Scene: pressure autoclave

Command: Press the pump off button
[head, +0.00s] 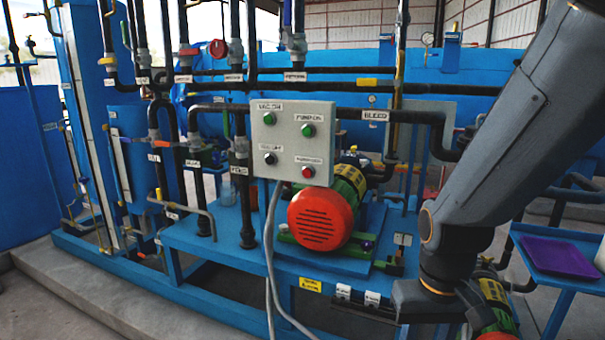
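A grey control box (293,143) stands in the middle of the head view with its button face toward me. It carries a green button at top left (269,118) and a green button at top right (307,130). A black button (270,158) is at lower left and a red button (308,172) at lower right. The top right label seems to read pump on; the labels by the lower buttons are too blurred to read surely. My arm comes down on the right, apart from the box. Its wrist is low in the picture, and the gripper fingers do not show.
Below the box is a red-ended motor (321,219) on a blue skid (215,235). Black pipes with valves rise behind and left of the box. A purple tray (560,257) lies on a blue stand at right. Grey cables (270,260) hang under the box. Concrete floor shows at lower left.

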